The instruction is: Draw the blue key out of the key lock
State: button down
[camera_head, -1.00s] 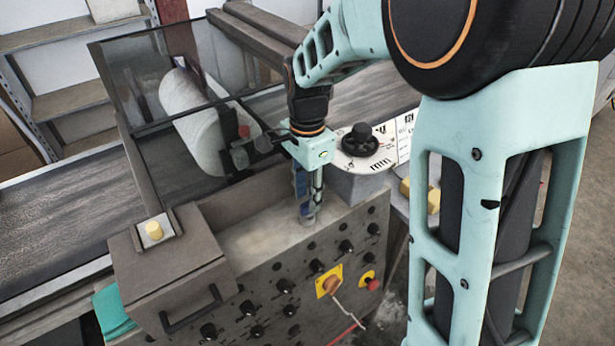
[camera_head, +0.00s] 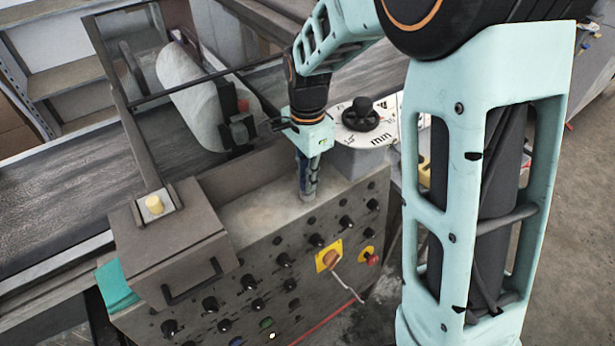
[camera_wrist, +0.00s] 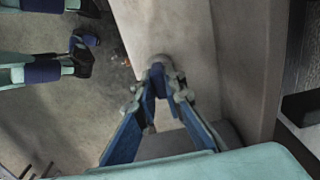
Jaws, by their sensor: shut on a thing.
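My gripper (camera_head: 308,188) points down at the top of the dark control cabinet, near its right end. In the wrist view its blue-lined fingers (camera_wrist: 160,90) come together at the tips. They are shut on a small blue piece, the blue key (camera_wrist: 157,70), which is mostly hidden between the fingertips. A grey round fitting, the key lock (camera_wrist: 166,62), shows just beyond the tips. I cannot tell how deep the key sits in the lock. In the head view the fingers hide the key.
A dark box with a yellow button (camera_head: 154,205) stands left on the cabinet (camera_head: 250,212). A round dial with a black knob (camera_head: 361,116) is close on the right. Knobs and a yellow switch plate (camera_head: 329,255) cover the front. A white roll (camera_head: 195,105) lies behind.

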jog(key=shift+r, duration=0.1)
dwell(0.3)
jog(key=shift+r+p, duration=1.9)
jog(key=shift+r, duration=0.5)
jog(key=shift+r+p, duration=1.2)
jog(key=shift+r, duration=0.35)
jog(key=shift+f, duration=0.1)
